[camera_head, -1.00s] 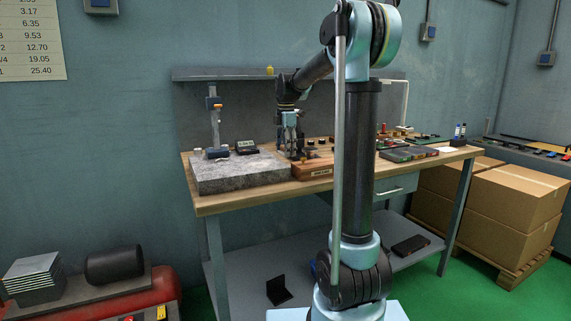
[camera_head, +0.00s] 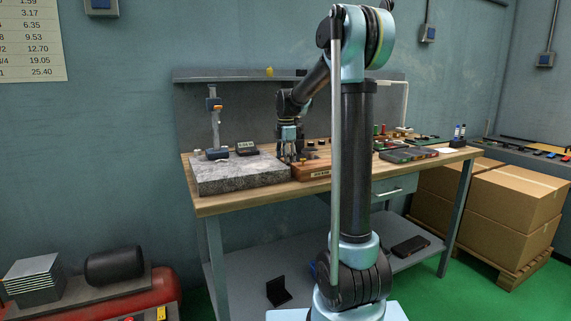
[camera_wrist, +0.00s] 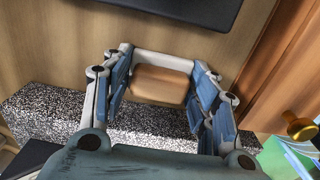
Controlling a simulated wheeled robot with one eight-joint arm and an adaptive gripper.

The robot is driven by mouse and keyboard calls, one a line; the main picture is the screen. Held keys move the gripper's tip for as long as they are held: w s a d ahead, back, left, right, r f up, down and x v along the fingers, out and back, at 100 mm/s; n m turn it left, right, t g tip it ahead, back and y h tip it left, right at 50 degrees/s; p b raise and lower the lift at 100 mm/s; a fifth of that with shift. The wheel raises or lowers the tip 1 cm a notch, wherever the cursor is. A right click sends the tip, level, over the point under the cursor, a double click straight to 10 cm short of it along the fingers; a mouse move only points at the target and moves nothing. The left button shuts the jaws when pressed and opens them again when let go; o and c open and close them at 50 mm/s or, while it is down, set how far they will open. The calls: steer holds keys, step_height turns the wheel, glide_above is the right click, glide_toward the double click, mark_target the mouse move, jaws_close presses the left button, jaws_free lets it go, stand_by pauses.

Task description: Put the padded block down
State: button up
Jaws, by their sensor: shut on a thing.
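The padded block (camera_wrist: 160,86) is a tan, rounded block between my gripper's blue-lined fingers in the wrist view. In the wrist view, bare wood lies beyond the block and the granite edge (camera_wrist: 60,112) runs on the near side. The block cannot be made out in the head view. Whether its underside touches the bench is unclear.
A height gauge (camera_head: 214,125) and a small display device (camera_head: 246,148) stand on the granite. In the wrist view, a brass knob (camera_wrist: 299,127) is close on the right and a dark flat object (camera_wrist: 190,8) lies at the top.

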steer(key=shift+s+f, duration=0.35)
steer(key=shift+s, duration=0.05)
steer(key=o, duration=1.1)
steer(key=shift+o, duration=1.1)
steer(key=shift+w+f, duration=0.55)
steer(key=shift+w, duration=0.05)
steer(key=shift+s+r, duration=0.2)
steer(key=shift+r, duration=0.1)
step_height(320, 180, up, 13)
steer(key=shift+r, duration=0.15)
